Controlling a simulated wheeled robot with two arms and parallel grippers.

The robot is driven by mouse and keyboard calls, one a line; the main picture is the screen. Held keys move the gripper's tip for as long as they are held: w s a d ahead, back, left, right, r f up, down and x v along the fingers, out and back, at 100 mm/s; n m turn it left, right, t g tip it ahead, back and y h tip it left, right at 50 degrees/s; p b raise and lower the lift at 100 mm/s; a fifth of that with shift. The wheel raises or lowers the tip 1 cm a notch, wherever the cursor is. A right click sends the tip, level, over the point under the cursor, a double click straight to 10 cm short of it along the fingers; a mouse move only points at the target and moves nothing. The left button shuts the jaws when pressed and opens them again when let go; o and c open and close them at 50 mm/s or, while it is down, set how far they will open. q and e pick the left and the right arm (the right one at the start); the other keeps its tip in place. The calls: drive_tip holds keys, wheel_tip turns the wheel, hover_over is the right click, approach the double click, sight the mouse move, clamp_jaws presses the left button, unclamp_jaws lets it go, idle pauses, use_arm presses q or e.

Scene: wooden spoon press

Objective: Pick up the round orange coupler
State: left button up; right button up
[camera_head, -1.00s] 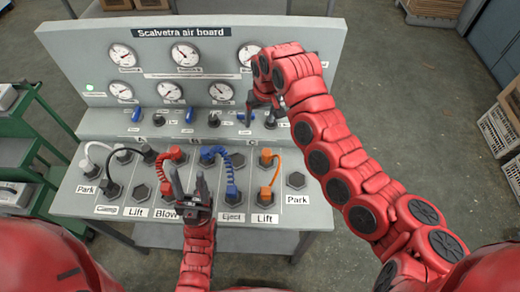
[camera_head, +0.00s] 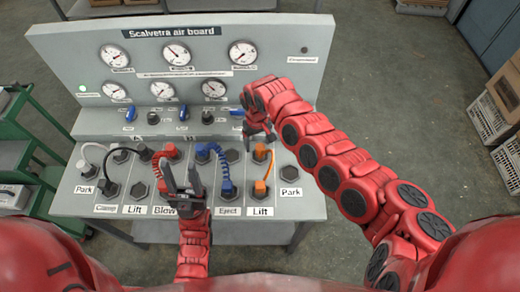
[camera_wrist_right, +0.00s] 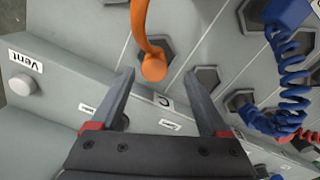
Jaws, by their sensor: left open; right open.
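The round orange coupler (camera_wrist_right: 154,68) sits in a hexagonal socket at one end of an orange hose (camera_wrist_right: 140,22). In the head view the orange hose (camera_head: 269,164) runs down to a square orange coupler (camera_head: 260,188) above the Lift label. My right gripper (camera_head: 258,138) is open, just above the hose's upper end, and partly hides the round coupler there. In the right wrist view my right gripper (camera_wrist_right: 158,76) has its fingers on either side of the round coupler in the picture; contact cannot be told. My left gripper (camera_head: 181,170) is open and empty over the Blow column.
The air board (camera_head: 185,100) carries gauges and blue levers. Blue (camera_head: 222,165), red (camera_head: 158,170), black and white hoses are plugged in to the left. An empty socket (camera_head: 289,173) lies at right above Park. A green cart (camera_head: 20,150) stands at left.

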sight(260, 147)
drive_tip(key=shift+s+d+f+p, duration=0.1)
drive_tip(key=shift+d+f+p, duration=0.05)
drive_tip(key=shift+f+p, duration=0.2)
drive_tip(key=f, duration=0.1)
drive_tip(key=f+p, duration=0.1)
drive_tip(key=f, duration=0.1)
drive_tip(key=shift+d+f, duration=0.2)
drive_tip(key=shift+f, duration=0.1)
drive_tip(key=shift+d+f, duration=0.1)
drive_tip(key=shift+f, duration=0.4)
clamp_jaws()
